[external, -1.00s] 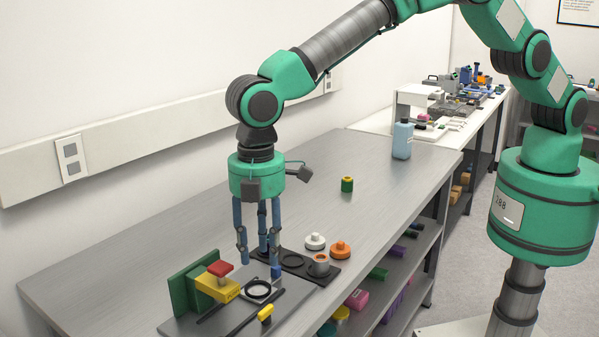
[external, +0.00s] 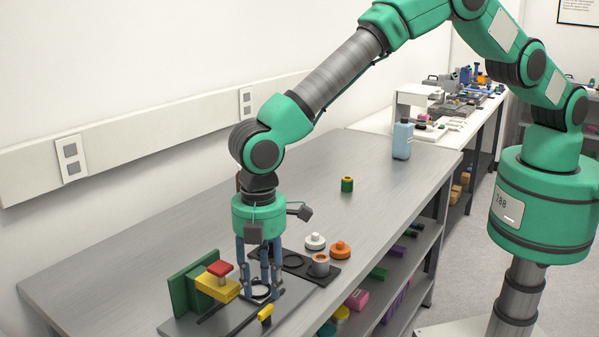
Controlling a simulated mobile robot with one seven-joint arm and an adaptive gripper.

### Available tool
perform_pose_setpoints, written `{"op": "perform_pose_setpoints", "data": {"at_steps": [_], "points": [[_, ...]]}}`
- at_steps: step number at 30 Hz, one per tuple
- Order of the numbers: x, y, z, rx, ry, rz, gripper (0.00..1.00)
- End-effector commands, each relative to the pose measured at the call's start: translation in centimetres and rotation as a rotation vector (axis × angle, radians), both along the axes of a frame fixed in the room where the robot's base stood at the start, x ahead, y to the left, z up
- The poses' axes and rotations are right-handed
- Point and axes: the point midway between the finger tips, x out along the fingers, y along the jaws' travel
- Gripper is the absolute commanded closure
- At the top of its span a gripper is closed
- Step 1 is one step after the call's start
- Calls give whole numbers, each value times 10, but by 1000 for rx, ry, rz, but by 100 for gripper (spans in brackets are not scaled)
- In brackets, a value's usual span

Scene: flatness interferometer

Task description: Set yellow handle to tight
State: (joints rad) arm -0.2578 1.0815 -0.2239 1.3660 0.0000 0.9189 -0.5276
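A small yellow handle (external: 265,313) on a dark lever sits at the front of a grey fixture plate (external: 190,324). A black ring (external: 259,291) lies on the plate behind the handle. My gripper (external: 260,288) points down over the ring, its blue fingers apart and low around it. I cannot tell whether the fingertips touch the ring or plate. No held object shows between the fingers. The handle is in front of the gripper and apart from it. No tight marking is readable.
A yellow block (external: 212,287) with a red knob (external: 220,268) stands left of my gripper, before a green upright plate (external: 180,292). A dark tray (external: 325,277) is at right, with white (external: 314,241) and orange (external: 341,250) knobs nearby. The bench behind is mostly clear.

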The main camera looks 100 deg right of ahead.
Motion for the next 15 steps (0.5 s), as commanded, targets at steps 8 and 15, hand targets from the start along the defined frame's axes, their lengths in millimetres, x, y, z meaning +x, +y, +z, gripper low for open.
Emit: {"op": "perform_pose_setpoints", "data": {"at_steps": [8, 15], "points": [[0, 0, -38, 0, 0, 0, 64], [0, 0, -54, 0, 0, 0, 64]]}}
